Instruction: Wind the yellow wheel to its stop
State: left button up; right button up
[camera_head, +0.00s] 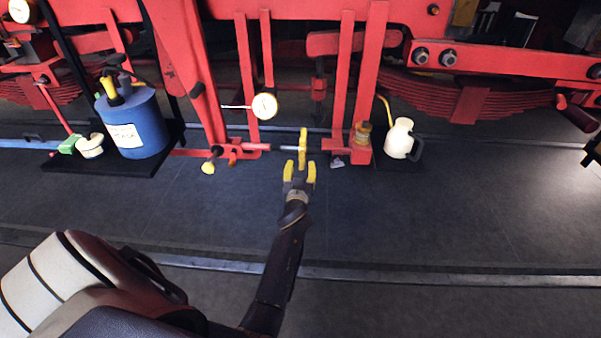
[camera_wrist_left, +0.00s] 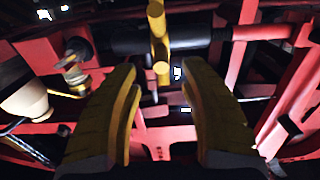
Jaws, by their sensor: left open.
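In the left wrist view the wheel (camera_wrist_left: 158,45) stands beyond the gap between the open fingers (camera_wrist_left: 160,80). I cannot tell whether the fingers touch it. My right gripper is not in view.
A white dial gauge (camera_head: 264,106) hangs just left of the wheel. A yellow-tipped red handle (camera_head: 209,166) lies further left. A blue canister (camera_head: 136,125) stands on the left, a cream oil can (camera_head: 399,139) on the right. Red frame posts (camera_head: 345,85) rise close by. The floor in front is clear.

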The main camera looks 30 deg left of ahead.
aim_at(302, 169)
pick_arm(q)
jog(key=shift+x, duration=2.7)
jog(key=shift+a, duration=0.1)
jog(key=shift+c, duration=0.3)
grip_shut()
jog(key=shift+f, duration=1.2)
jog(key=shift+f, duration=0.1)
